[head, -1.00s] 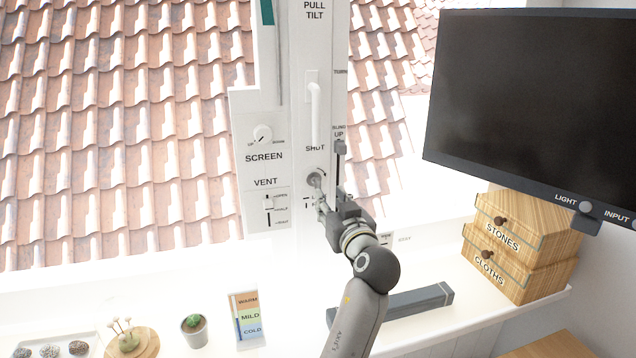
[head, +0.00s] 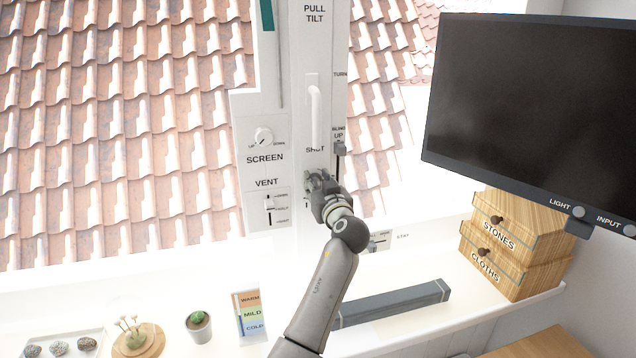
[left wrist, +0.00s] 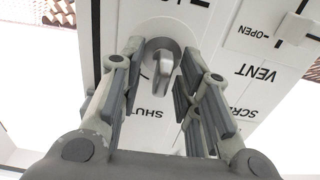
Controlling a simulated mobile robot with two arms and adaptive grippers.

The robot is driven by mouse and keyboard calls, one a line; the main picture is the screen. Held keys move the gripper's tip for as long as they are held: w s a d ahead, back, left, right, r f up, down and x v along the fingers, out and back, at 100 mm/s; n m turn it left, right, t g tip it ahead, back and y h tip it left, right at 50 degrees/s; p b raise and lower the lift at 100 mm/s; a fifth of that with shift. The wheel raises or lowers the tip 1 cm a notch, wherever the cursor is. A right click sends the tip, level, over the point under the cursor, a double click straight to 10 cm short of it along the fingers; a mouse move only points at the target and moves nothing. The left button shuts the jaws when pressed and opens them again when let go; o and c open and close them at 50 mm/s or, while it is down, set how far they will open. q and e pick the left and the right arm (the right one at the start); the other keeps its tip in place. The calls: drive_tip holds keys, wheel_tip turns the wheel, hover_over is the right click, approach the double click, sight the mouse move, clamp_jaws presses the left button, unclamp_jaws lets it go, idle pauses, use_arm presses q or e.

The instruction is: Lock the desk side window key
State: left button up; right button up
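The window key (left wrist: 165,68), a grey piece on a round grey lock plate, sits on the white window frame (head: 298,120) below the word SHUT. In the left wrist view the key lies between the two fingertips of my left gripper (left wrist: 161,60), which is open. Gaps show on both sides of the key, so the fingers look apart from it. In the head view my left gripper (head: 318,184) covers the key and most of its lettering. My right gripper is in neither view.
A white window handle (head: 315,115) hangs above the lock. The SCREEN knob (head: 263,137) and VENT slider (head: 269,204) are to the left, the blind slider (head: 339,149) to the right. A monitor (head: 525,120) stands at the right, and a dark grey bar (head: 395,303) lies below.

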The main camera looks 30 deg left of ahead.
use_arm(q)
drive_tip(key=shift+c, duration=0.3)
clamp_jaws()
drive_tip(key=shift+m, duration=0.4)
drive_tip(key=m, duration=0.2)
drive_tip(key=shift+w+d+m+b, duration=0.1)
drive_tip(key=shift+m+b, duration=0.2)
drive_tip(key=m, duration=0.4)
drive_tip(key=shift+w+m+p, duration=0.1)
drive_tip(key=shift+m+p, duration=0.2)
drive_tip(key=m+p, duration=0.1)
drive_tip(key=m, duration=0.1)
drive_tip(key=m+p, duration=0.1)
drive_tip(key=m, duration=0.2)
drive_tip(key=shift+w+d+f, duration=0.1)
drive_tip(key=shift+d+f, duration=0.05)
drive_tip(key=shift+f+m+p, duration=0.15)
drive_tip(key=shift+m+p, duration=0.45)
drive_tip(key=shift+m, duration=0.65)
drive_tip(key=shift+f+m+p, duration=0.15)
drive_tip(key=shift+m+p, duration=0.4)
drive_tip(key=shift+m, duration=0.7)
